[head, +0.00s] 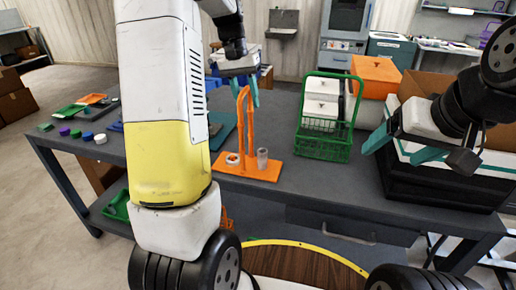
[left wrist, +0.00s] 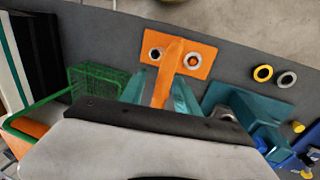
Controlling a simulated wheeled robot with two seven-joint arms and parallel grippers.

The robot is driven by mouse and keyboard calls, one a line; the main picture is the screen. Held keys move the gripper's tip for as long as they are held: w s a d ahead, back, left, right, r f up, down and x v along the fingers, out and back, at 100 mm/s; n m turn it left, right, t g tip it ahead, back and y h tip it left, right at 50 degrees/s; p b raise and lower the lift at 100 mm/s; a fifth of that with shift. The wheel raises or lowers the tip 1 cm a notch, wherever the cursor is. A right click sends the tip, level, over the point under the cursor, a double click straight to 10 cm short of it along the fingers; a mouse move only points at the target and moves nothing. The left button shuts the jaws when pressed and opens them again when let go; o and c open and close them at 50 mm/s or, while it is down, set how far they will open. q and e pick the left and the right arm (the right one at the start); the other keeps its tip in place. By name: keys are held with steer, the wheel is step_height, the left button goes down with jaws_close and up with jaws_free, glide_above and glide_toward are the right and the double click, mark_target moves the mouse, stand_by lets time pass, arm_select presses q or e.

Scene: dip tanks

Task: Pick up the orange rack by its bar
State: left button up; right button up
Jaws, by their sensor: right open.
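The orange rack (head: 247,170) stands on the grey table, with a flat base and a tall upright part topped by its bar (head: 243,92). A white ring (head: 232,158) and a grey cylinder (head: 262,158) are on its base. My left gripper (head: 240,92) is at the top of the rack, its teal fingers apart. In the left wrist view, the fingers (left wrist: 160,92) lie on either side of the orange upright (left wrist: 168,65), with a gap visible on the left; contact on the right is unclear. My right gripper (head: 405,145) is open and empty at the right.
A green wire basket (head: 323,150) with a tall handle stands right of the rack. A black and white crate stack (head: 430,180) is under my right gripper. My left arm hides part of the table.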

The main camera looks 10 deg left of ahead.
arm_select(q)
steer(key=shift+f, duration=0.3)
jaws_close()
steer(key=shift+r, duration=0.15)
stand_by(1.1)
